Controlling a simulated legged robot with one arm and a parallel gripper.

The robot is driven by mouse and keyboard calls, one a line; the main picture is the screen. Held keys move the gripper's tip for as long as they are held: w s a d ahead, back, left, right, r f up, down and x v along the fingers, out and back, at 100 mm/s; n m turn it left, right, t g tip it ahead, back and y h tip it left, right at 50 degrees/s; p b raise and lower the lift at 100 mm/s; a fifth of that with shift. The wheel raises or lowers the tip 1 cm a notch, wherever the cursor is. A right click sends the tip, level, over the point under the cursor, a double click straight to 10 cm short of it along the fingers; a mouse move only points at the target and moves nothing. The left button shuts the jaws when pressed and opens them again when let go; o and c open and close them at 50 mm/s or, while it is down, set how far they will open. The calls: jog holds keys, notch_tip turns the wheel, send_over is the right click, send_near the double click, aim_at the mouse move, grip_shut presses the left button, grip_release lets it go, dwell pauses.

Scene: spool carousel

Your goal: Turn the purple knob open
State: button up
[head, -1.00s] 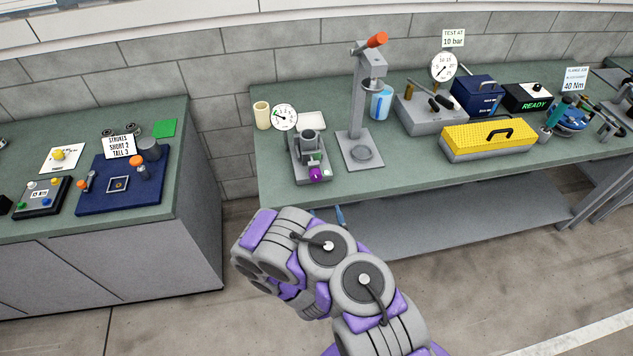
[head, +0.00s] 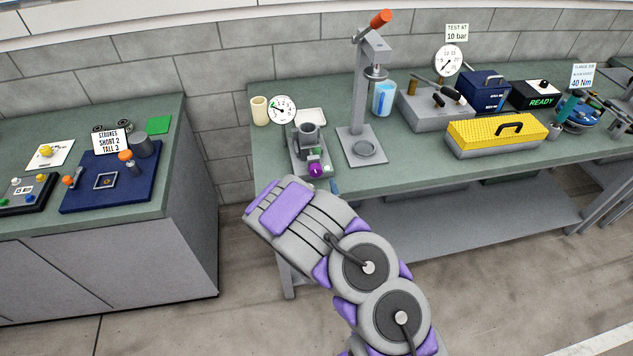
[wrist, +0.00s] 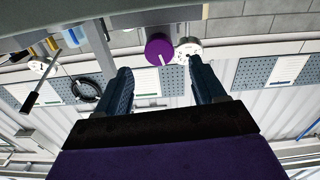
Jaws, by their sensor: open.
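The purple knob (head: 316,170) is on the front of a small grey fixture (head: 299,160) near the front edge of the right-hand bench. In the wrist view the purple knob (wrist: 159,49) shows as a round disc with a pale mark, beyond the fingertips and between their lines. My gripper (wrist: 163,80) is open and empty, apart from the knob. In the head view my arm reaches toward the bench from below, and its wrist hides most of the gripper.
A round gauge (head: 282,109) stands behind the fixture, beside a cream cup (head: 260,111). A grey press (head: 364,100) with an orange handle stands close on the right. A yellow-lidded box (head: 496,136) is farther right. The left bench holds a blue board (head: 112,190).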

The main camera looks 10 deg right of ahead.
aim_at(316, 173)
jog(key=shift+w+f+b, duration=0.15)
jog(key=shift+w+b, duration=1.35)
jog(key=shift+b, duration=2.15)
jog(key=shift+w, duration=1.4)
jog(key=shift+c, duration=0.3)
jog(key=c, duration=1)
jog(key=shift+n, duration=0.4)
